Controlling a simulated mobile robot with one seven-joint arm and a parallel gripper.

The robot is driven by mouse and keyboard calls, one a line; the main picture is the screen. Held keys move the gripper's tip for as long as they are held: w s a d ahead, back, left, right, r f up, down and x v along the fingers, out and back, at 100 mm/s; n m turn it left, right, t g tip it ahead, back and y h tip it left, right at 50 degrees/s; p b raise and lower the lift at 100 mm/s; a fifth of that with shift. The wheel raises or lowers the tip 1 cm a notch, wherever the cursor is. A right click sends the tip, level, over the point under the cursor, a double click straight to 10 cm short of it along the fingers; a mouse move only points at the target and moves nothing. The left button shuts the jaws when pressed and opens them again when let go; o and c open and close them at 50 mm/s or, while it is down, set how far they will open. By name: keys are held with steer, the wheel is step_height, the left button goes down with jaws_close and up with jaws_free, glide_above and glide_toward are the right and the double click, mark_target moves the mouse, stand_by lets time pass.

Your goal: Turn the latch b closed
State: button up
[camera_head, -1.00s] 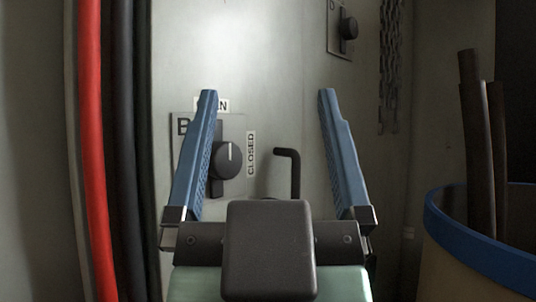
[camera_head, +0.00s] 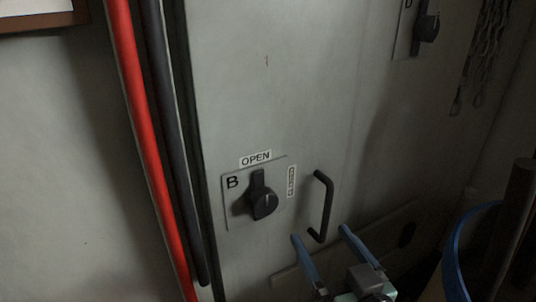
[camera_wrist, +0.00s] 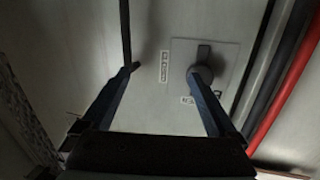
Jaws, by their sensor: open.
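Latch b (camera_head: 262,200) is a dark round knob with a short handle on a grey plate marked B, low on the pale metal panel. Its handle points up toward the OPEN label (camera_head: 255,159); the CLOSED label (camera_head: 291,182) is at the plate's right. In the wrist view the latch (camera_wrist: 203,72) is partly covered by my right-hand finger. My gripper (camera_head: 319,232) has blue fingers spread apart with nothing between them. It is below and right of the latch in the head view, apart from it as far as I can tell.
A black bar handle (camera_head: 326,207) stands out right of the latch, near my fingers. Red and dark pipes (camera_head: 150,130) run down the left. A second latch (camera_head: 427,28) is at upper right, with hanging chains (camera_head: 482,60) beside it. A blue-rimmed bin (camera_head: 450,255) is at lower right.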

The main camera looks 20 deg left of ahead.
mark_target(267, 204)
steer(key=s+r+n+g+y+p, duration=0.1)
steer(key=s+r+g+y+p, duration=0.25)
steer(key=s+p, duration=0.4)
steer(key=shift+t, duration=0.45)
steer(key=p+x, duration=0.1)
steer(key=x, duration=0.4)
steer(key=p+x, duration=0.2)
steer(key=x, duration=0.2)
steer(key=p+x, duration=0.1)
steer(key=x, duration=0.4)
steer(key=shift+w+f+p, duration=0.2)
steer(key=shift+w+p, duration=0.2)
steer(key=shift+w, duration=0.15)
steer(key=c, duration=1.4)
